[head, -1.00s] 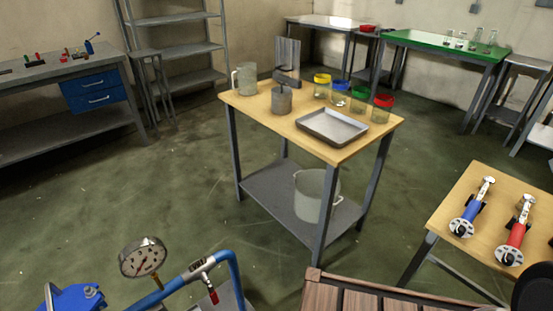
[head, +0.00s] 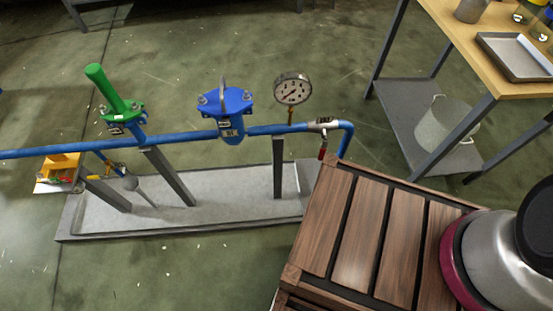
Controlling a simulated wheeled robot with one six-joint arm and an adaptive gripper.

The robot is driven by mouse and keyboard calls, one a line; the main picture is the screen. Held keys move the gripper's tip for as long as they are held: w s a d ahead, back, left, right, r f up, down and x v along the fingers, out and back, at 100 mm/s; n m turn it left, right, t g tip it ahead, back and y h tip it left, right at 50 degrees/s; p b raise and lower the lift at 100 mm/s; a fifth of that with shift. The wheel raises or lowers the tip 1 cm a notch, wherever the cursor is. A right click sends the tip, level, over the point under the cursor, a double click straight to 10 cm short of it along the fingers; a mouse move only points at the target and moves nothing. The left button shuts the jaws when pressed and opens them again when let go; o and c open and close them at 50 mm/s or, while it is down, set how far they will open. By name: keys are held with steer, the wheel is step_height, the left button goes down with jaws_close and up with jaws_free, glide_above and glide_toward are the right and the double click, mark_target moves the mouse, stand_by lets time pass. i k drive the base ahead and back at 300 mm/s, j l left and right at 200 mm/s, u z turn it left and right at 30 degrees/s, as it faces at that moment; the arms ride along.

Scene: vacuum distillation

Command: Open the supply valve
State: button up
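A blue pipe (head: 185,140) runs from the left edge to the middle, on grey posts above a grey base. Near its right bend is a small valve with a red handle (head: 322,151) hanging down. A blue flanged fitting (head: 225,108) with a metal loop on top sits mid-pipe. A green flanged fitting (head: 115,98) with a tilted green cylinder stands further left. A small yellow-handled fitting (head: 117,169) is below the pipe. I cannot tell which of these is the supply valve. My gripper is not in view.
A round pressure gauge (head: 293,88) stands above the pipe. A slatted wooden surface (head: 345,230) is in the lower middle and right. A table (head: 440,10) with a tray (head: 512,57) stands at upper right, a bucket (head: 447,127) on its shelf. The floor behind the pipe is mostly clear.

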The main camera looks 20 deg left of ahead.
mark_target(320, 156)
steer(key=u, duration=0.8)
steer(key=k+j, duration=0.25)
steer(key=j, duration=0.15)
steer(key=k+j, duration=0.5)
steer(key=j, duration=0.25)
steer(key=k+u, duration=0.05)
